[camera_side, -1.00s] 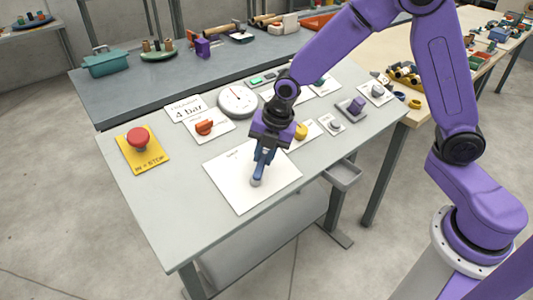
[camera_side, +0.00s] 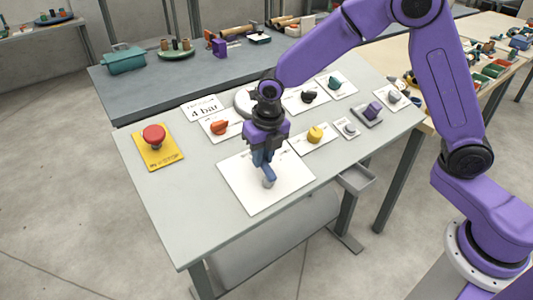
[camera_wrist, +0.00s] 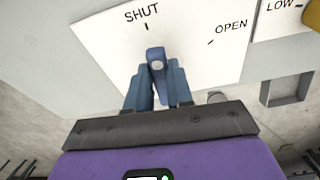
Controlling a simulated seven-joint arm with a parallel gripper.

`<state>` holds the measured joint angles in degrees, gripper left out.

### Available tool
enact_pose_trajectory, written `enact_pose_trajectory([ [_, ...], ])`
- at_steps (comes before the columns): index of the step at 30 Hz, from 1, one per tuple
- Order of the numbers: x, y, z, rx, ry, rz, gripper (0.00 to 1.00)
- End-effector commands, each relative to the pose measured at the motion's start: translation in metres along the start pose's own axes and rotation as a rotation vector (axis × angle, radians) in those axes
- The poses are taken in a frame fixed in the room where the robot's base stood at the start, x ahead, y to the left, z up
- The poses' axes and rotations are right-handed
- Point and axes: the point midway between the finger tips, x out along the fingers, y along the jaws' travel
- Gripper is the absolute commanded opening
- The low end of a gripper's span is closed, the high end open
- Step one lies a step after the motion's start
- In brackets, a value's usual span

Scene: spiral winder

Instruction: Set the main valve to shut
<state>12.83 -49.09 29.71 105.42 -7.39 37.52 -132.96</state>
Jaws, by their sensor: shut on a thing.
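The main valve is a blue lever (camera_side: 268,172) on a white plate (camera_side: 240,190) near the table's front edge. Its grey round end shows towards the front of the plate. My gripper (camera_side: 263,158) is shut on the lever from above. In the wrist view the blue lever (camera_wrist: 156,62) sits between my two blue fingers (camera_wrist: 157,92). Its visible end lies just below the SHUT tick, slightly to its right, and well left of the OPEN tick. The rest of the lever is hidden behind my gripper.
A red stop button (camera_side: 153,136) stands on a yellow plate at left. An orange knob (camera_side: 219,127), a yellow knob (camera_side: 315,134) and a purple switch (camera_side: 372,110) are nearby. A gauge (camera_side: 243,102) is partly hidden by my gripper. A grey tray (camera_side: 357,178) hangs at the front edge.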

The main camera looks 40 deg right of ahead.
Motion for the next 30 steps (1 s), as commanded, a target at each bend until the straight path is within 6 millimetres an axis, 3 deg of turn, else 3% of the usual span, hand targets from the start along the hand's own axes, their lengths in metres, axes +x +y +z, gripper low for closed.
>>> enact_pose_trajectory([
  [23, -0.0004, 0.0057, 0.0007, -0.116, -0.004, -0.017, 0.0],
  [24, -0.0004, 0.0058, 0.0007, -0.116, -0.004, -0.017, 0.28],
  [26, -0.0004, 0.0058, 0.0006, -0.115, -0.004, -0.017, 0.47],
  [30, -0.0002, 0.0057, 0.0003, -0.112, -0.003, -0.017, 0.47],
])
